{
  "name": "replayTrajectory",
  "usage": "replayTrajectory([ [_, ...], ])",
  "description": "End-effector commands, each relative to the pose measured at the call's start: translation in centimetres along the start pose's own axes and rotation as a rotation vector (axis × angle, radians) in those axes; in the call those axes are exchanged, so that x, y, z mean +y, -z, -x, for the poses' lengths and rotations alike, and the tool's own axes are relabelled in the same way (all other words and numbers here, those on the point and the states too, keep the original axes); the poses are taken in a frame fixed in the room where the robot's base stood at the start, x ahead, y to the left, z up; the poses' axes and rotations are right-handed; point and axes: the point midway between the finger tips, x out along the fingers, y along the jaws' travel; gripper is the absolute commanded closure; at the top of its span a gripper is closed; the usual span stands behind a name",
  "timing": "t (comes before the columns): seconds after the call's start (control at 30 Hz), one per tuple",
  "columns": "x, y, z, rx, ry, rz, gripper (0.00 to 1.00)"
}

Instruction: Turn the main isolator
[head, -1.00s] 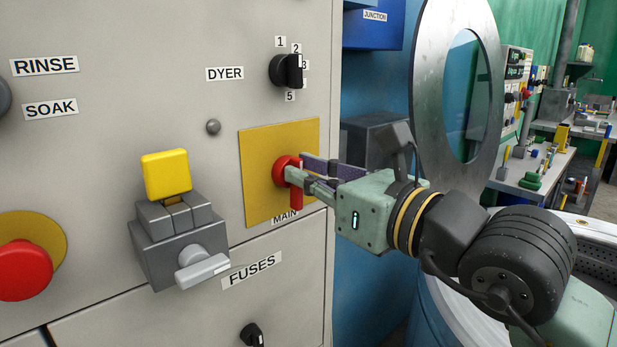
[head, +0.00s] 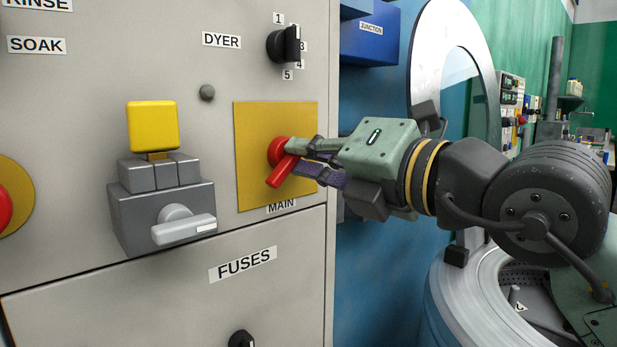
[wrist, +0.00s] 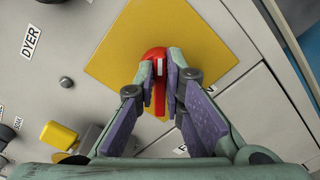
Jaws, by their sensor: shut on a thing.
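The main isolator is a red rotary handle (head: 282,165) on a yellow square plate (head: 251,122), with a MAIN label (head: 281,206) below it. In the head view the handle slants, its lower end pointing down and to the left. My gripper (head: 290,153) reaches in from the right and is shut on the red handle. In the wrist view the red handle (wrist: 157,82) sits between the two fingertips, with a small white mark on its front. The fingers hide part of the handle.
Left of the plate, a grey switch box (head: 162,212) with a yellow block (head: 153,126) and a grey lever (head: 184,230) sticks out. The DYER selector knob (head: 284,44) is above. A round metal door (head: 440,60) and a drum (head: 450,300) stand to the right.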

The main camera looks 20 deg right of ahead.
Motion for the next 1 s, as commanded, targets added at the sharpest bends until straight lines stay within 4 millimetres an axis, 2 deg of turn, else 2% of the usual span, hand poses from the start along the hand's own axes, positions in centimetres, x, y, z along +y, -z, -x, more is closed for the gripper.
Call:
replayTrajectory([
  [0.6, -0.55, 0.31, -0.03, 0.000, 0.004, -0.542, 1.00],
  [1.0, -0.48, 0.25, -0.01, 0.001, 0.002, -0.712, 1.00],
])
